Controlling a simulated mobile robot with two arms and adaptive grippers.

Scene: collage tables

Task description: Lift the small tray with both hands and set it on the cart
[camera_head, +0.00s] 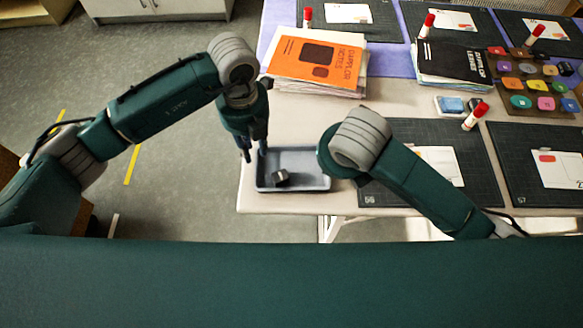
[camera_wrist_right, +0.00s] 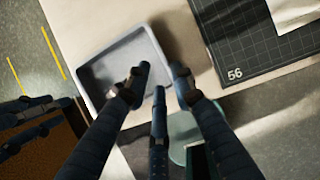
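The small tray (camera_head: 318,185) is grey-blue and shallow and sits at the table's near left corner, with a small dark cylindrical piece (camera_head: 281,177) inside. My left gripper (camera_head: 254,155) points down at the tray's left side, fingers apart, with nothing seen between them; I cannot tell whether it touches the rim. My right gripper is hidden behind its own wrist in the head view. In the right wrist view, its fingers (camera_wrist_right: 160,80) are spread over the near right part of the tray (camera_wrist_right: 154,45), with no clear grip. A brown surface at the left (camera_head: 84,217), possibly the cart, is mostly hidden by my left arm.
A dark cutting mat (camera_head: 480,165) lies right of the tray, under my right arm. An orange-covered paper stack (camera_head: 310,60), a black-covered stack (camera_head: 450,62), red-capped glue sticks (camera_head: 475,117) and a colour-pad tray (camera_head: 535,75) stand farther back. Floor (camera_head: 165,200) is open left of the table.

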